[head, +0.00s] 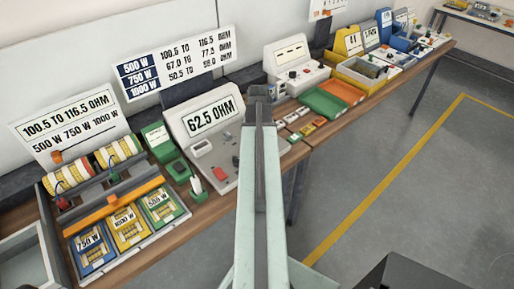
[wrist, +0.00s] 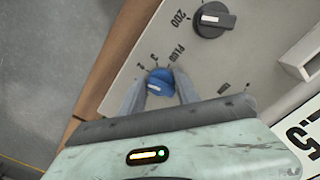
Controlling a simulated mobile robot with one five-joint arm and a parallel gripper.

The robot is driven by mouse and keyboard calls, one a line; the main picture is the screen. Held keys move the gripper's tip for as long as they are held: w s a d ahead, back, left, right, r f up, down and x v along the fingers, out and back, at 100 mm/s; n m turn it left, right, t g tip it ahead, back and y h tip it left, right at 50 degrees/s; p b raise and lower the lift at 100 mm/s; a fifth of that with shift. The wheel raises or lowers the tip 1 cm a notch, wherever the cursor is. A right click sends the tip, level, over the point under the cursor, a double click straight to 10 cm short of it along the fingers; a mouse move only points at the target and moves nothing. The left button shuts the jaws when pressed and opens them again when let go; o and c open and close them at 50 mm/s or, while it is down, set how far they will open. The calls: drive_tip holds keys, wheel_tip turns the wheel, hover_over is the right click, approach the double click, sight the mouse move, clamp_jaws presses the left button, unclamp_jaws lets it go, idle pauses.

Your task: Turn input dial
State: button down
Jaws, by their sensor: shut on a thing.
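A small blue dial (wrist: 158,79) with a white pointer mark sits on the grey panel of the meter in the wrist view. My arm hides the dial and my gripper's fingers there.
A larger black knob (wrist: 212,19) marked 200 is close to the blue dial. Left of the meter is a tray (head: 138,240) of blue, yellow and green blocks. Open floor lies right of the bench.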

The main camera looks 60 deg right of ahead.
drive_tip(key=shift+w+d+m, duration=0.25)
drive_tip(key=shift+w+m, duration=0.15)
drive_tip(key=shift+m, duration=3.4)
drive_tip(key=c, duration=0.9)
unclamp_jaws()
drive_tip(key=shift+c, duration=0.2)
drive_tip(key=shift+o, duration=0.2)
drive_tip(key=shift+w+f, duration=0.1)
drive_tip(key=shift+w, duration=0.05)
